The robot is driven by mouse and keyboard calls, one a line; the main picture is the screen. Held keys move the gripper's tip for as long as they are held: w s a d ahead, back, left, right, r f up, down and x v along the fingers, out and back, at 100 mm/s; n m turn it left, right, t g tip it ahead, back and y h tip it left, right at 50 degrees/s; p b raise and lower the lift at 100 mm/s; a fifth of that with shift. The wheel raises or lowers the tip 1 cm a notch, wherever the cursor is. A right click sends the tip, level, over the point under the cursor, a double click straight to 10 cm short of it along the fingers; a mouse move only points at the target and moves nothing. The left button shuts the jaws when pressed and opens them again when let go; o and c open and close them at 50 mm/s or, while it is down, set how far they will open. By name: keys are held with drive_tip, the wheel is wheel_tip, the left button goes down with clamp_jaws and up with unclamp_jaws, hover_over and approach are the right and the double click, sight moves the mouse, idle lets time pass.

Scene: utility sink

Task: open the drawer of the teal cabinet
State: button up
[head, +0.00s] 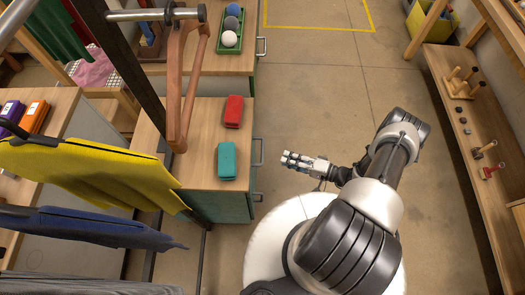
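The teal cabinet (228,207) stands left of the middle, with a wooden top and a teal side. A grey bar handle (260,152) sticks out from its right-hand front, and a second handle (258,196) shows nearer to me. The cabinet's front face is seen almost edge-on, so the drawer fronts are mostly hidden; no drawer visibly sticks out. My gripper (287,160) is in the air to the right of the upper handle, apart from it, pointing left toward the cabinet. Its fingers look close together, but I cannot tell whether they are open or shut.
A red box (233,111) and a teal box (227,161) lie on the cabinet top. Behind is another cabinet with a green tray (231,32) of balls. Hanging clothes (95,170) on a rack are at left. A wooden bench (465,140) stands right. The floor between is clear.

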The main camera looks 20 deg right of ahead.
sight(263, 151)
drive_tip(key=b+x, duration=0.1)
drive_tip(key=x, duration=1)
drive_tip(key=shift+w+a+b, duration=0.2)
drive_tip(key=shift+a+b, duration=0.05)
drive_tip(key=shift+b, duration=0.05)
drive_tip(key=shift+c, duration=0.2)
clamp_jaws()
